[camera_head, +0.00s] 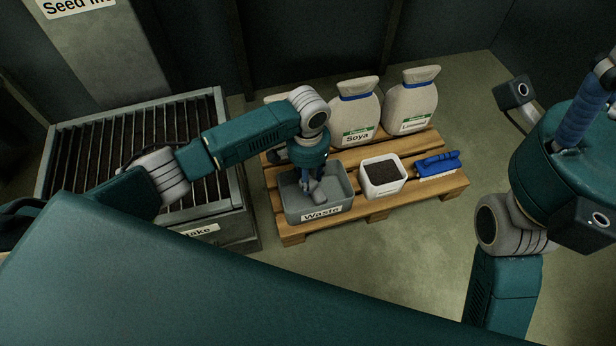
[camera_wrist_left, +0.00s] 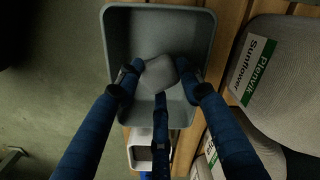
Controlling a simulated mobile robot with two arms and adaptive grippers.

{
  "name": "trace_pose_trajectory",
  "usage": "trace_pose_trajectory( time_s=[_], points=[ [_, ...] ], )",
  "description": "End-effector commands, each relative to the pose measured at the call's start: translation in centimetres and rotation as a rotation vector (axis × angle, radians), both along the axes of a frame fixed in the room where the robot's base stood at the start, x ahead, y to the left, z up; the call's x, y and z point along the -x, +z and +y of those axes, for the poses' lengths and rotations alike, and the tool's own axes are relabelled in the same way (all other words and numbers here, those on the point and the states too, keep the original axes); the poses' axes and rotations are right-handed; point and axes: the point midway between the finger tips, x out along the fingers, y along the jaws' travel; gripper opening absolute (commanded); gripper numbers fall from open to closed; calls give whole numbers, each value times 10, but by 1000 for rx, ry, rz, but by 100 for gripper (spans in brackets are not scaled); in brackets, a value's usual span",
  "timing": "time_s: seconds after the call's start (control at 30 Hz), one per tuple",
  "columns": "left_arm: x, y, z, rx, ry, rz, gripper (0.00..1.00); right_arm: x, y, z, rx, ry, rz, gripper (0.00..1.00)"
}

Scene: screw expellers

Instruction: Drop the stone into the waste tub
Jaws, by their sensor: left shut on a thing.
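The stone (camera_wrist_left: 158,74) is grey and rounded. My left gripper (camera_wrist_left: 160,78) is shut on it, with its blue fingers around the stone. The grey waste tub (camera_wrist_left: 119,32) lies beneath the stone in the left wrist view. In the head view the waste tub (camera_head: 291,205) carries a "Waste" label and stands at the pallet's left front. My left gripper (camera_head: 311,186) points down into the tub's opening there, and the stone (camera_head: 316,194) shows at its fingertips. I cannot tell how far the stone is above the tub floor.
A wooden pallet (camera_head: 375,207) bears the tub, a white container of dark material (camera_head: 382,173), a blue brush (camera_head: 437,162), and sacks labelled Soya (camera_head: 357,113) and Linseed (camera_head: 411,103). A slatted intake grate (camera_head: 130,137) stands at the left. Floor is clear on the pallet's right.

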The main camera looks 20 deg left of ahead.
Motion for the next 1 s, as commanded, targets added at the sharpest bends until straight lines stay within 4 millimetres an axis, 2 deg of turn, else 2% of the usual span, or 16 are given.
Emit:
trace_pose_trajectory(
  time_s=[0.1,0.13,0.23,0.5,0.63,0.77,1.0],
  points=[
    [0,1,0,0,0,-1,7,0,0,0,0,0,0,58],
    [0,1,0,0,0,-1,41,0,0,0,0,0,0,58],
    [0,1,0,0,0,-1,59,0,0,0,0,0,0,58],
    [0,0,0,0,0,0,59,0,0,0,0,0,2,58],
    [-1,9,-1,1,-1,-3,59,-1,0,0,-1,0,3,58],
    [-1,30,0,1,0,-5,59,-1,0,0,0,0,2,58],
    [-1,82,0,1,0,-4,59,0,0,0,0,0,2,58]
  ],
)
